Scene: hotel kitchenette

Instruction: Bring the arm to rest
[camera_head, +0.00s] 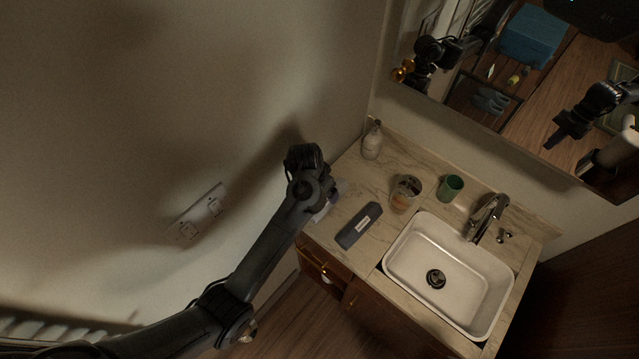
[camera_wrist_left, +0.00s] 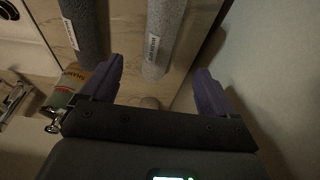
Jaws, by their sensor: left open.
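My left arm reaches in from the lower left in the head view. Its gripper (camera_head: 330,200) is over the left end of the counter, partly hidden by the wrist. In the left wrist view its two purple fingers (camera_wrist_left: 155,85) are spread, with nothing gripped between them. A light grey roll-like item with a label (camera_wrist_left: 159,40) lies beyond the gap between the fingers. A dark grey labelled item (camera_wrist_left: 84,32) lies left of it; it also shows on the counter in the head view (camera_head: 359,226). My right gripper is not directly in view.
A wall stands left, with a socket plate (camera_head: 203,212). A mirror (camera_head: 480,110) reflects dark arms.

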